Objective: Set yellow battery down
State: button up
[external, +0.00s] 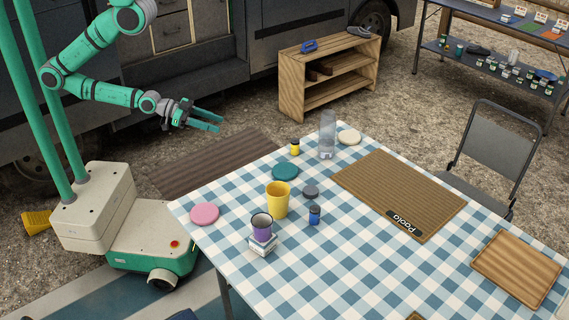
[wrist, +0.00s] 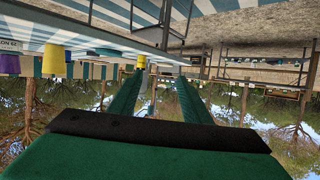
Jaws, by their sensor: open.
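The yellow battery (external: 295,147), small with a dark top, stands upright on the checked tablecloth near the table's far left edge, left of a clear glass. A small yellow thing in the wrist view (wrist: 142,62), just beyond the fingertips, looks like the same battery. My gripper (external: 208,120) is open and empty, in the air off the table's left side, apart from the battery. Its two green fingers also show in the wrist view (wrist: 160,80), where the scene appears upside down. A blue battery-like item (external: 314,214) stands nearer the front.
The table (external: 275,265) holds a yellow cup (external: 278,202), a purple cup (external: 262,229) on a white stack, a clear glass (external: 327,138), several coasters, a brown mat (external: 390,190) and a wooden board (external: 518,266). A wooden shelf (external: 292,92) stands behind. The tablecloth's front middle is clear.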

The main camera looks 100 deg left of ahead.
jog(key=s+d+r+t, duration=0.1)
jog(key=s+d+r, duration=0.1)
jog(key=s+r, duration=0.3)
jog(key=shift+d+r, duration=0.2)
jog(key=shift+r, duration=0.55)
dwell(0.6)
